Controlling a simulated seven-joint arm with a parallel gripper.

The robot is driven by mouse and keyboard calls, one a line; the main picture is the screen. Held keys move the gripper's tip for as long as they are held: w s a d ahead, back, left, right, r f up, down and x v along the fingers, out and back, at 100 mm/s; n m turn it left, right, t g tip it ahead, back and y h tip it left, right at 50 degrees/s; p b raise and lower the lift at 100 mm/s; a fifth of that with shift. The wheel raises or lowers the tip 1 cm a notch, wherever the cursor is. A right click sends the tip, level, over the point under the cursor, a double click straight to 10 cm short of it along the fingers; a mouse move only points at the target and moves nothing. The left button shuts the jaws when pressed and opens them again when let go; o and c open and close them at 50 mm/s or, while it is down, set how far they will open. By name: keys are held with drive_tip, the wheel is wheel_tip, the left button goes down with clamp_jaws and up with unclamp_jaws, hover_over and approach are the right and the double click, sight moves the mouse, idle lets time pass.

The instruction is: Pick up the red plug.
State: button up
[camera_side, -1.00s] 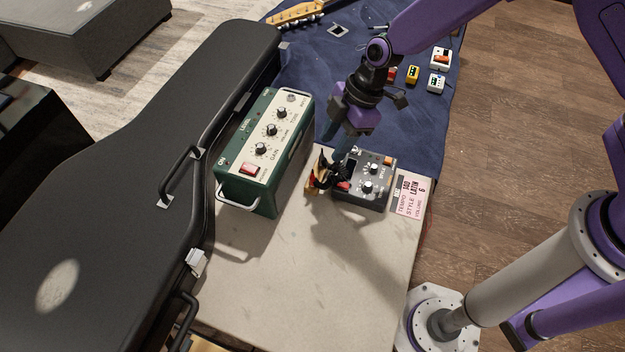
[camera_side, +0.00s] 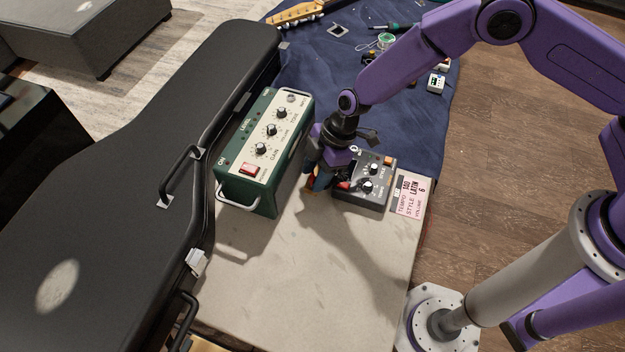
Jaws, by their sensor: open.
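My gripper (camera_side: 319,184) points down at the left edge of the dark grey pedal box (camera_side: 375,196), between it and the green amplifier. Its jaws are open. A small red and yellow piece (camera_side: 310,184), likely the red plug, shows at the fingertips, low over the pale tabletop. The fingers hide most of it, and I cannot tell whether they touch it. A red spot (camera_side: 344,185) shows on the near left corner of the pedal box.
The green amplifier (camera_side: 265,150) stands close on the left, with a black guitar case (camera_side: 130,190) beyond it. A pink card (camera_side: 410,195) lies right of the pedal box. The pale tabletop (camera_side: 300,270) in front is clear. Small pedals and tools lie on the blue cloth (camera_side: 320,70).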

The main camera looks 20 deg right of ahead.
drive_tip(key=shift+f, duration=0.1)
clamp_jaws()
drive_tip(key=shift+r, duration=0.2)
drive_tip(key=shift+r, duration=0.2)
wheel_tip(320, 180, up, 3)
drive_tip(key=shift+s+f, duration=0.1)
drive_tip(key=s+d+r, duration=0.9)
drive_tip(key=s+r, duration=0.1)
drive_tip(key=r, duration=0.3)
drive_tip(key=shift+s+r, duration=0.2)
drive_tip(key=shift+r, duration=0.05)
idle(0.6)
